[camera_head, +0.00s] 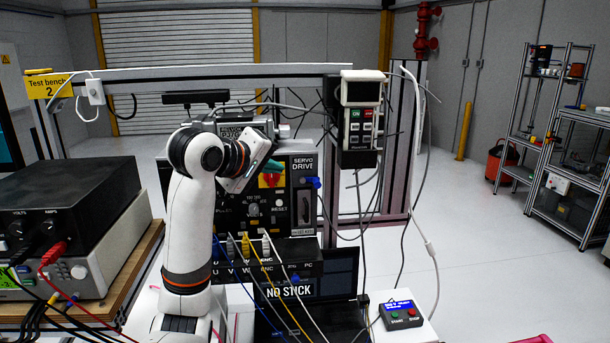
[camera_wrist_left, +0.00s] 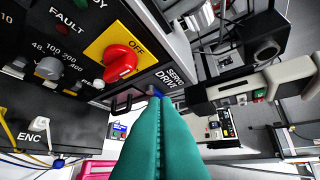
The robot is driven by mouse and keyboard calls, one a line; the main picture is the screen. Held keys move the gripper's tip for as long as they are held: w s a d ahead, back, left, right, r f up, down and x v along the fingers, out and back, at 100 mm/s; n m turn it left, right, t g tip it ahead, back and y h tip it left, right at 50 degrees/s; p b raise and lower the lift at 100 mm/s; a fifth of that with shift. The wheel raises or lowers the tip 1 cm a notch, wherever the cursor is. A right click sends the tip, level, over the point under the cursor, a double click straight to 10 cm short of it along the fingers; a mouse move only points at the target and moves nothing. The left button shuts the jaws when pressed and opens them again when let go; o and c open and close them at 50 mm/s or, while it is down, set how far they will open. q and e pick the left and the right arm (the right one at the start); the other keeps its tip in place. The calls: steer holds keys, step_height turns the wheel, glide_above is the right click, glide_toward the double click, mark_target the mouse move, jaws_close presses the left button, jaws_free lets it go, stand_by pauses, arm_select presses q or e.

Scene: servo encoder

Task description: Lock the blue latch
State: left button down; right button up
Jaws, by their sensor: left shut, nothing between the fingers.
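The blue latch (camera_head: 313,182) is at the right edge of the servo drive (camera_head: 304,164), below its name label. Only a small blue part of it shows in the wrist view (camera_wrist_left: 157,91), just beyond my fingertips, so its position is hard to read. My left gripper (camera_head: 275,164) is in front of the drive, to the left of and slightly above the latch. In the wrist view its two teal fingers (camera_wrist_left: 160,98) lie together, shut and empty. I cannot tell whether the fingertips touch the latch. My right gripper is not in view.
A red rotary switch on a yellow plate (camera_wrist_left: 119,63) is close to the left of my fingers. Cables hang around the drive. A black connector box (camera_head: 290,262) sits below it, and a hanging pendant (camera_head: 359,115) is to the right. Power supplies (camera_head: 70,215) stand left.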

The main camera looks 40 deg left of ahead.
arm_select(q)
steer(key=p, duration=0.2)
glide_toward(313, 180)
steer(key=w+a, duration=0.2)
steer(key=a, duration=0.1)
steer(key=w+p, duration=0.1)
steer(key=w+d+f, duration=0.1)
steer(key=shift+w+d+f+p, duration=0.25)
steer(key=shift+w+f+p, duration=0.1)
steer(key=shift+w+p, duration=0.05)
steer(key=shift+w+d+f, duration=0.2)
steer(key=shift+d+f, duration=0.1)
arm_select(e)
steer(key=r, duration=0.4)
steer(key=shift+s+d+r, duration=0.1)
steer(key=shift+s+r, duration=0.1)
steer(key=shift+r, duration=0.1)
arm_select(q)
steer(key=shift+w+a, duration=0.1)
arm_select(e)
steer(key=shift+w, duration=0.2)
